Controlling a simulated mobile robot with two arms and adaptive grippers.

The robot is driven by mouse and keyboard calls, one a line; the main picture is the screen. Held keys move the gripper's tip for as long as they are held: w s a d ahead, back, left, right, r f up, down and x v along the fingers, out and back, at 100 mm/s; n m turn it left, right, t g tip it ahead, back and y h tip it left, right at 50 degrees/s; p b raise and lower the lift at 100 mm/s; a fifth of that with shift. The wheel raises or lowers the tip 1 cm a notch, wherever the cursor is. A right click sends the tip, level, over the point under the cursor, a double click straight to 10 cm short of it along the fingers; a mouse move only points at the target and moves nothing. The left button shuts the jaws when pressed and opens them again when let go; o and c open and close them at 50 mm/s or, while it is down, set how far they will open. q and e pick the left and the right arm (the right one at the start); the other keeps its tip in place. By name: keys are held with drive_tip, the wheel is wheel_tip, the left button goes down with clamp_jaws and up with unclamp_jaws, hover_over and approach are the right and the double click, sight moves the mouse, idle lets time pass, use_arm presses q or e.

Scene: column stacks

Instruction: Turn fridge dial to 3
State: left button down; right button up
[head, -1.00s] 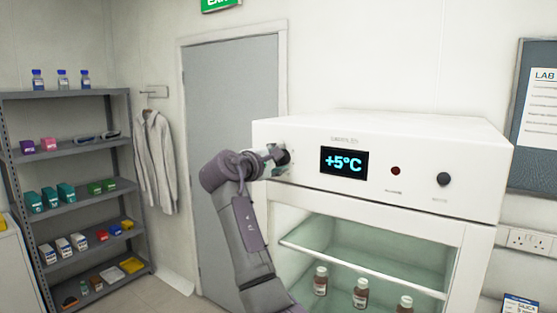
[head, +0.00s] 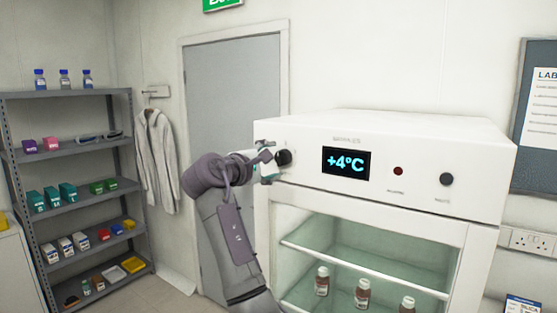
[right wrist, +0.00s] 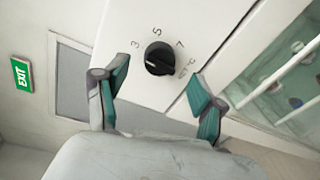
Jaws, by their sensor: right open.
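The fridge dial (head: 284,157) is a round black knob at the left of the white fridge's front panel. In the right wrist view the dial (right wrist: 159,58) has 3, 5 and 7 printed around it and a pale pointer line whose exact reading I cannot tell. The fridge display (head: 346,162) reads +4°C. My right gripper (head: 267,166) is at the dial's left side in the head view. In the right wrist view its teal-padded fingers (right wrist: 160,90) are spread, with the dial ahead of the gap and nothing held. My left gripper is not in view.
The panel also has a red light (head: 398,171) and another black knob (head: 446,179). Brown bottles (head: 361,293) stand inside the fridge below. A grey shelf unit (head: 70,93) with boxes stands at the left, and a grey door (head: 232,100) is behind my arm.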

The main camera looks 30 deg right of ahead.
drive_tip(key=v, duration=0.7)
drive_tip(key=shift+a, duration=0.3)
drive_tip(key=shift+s, duration=0.1)
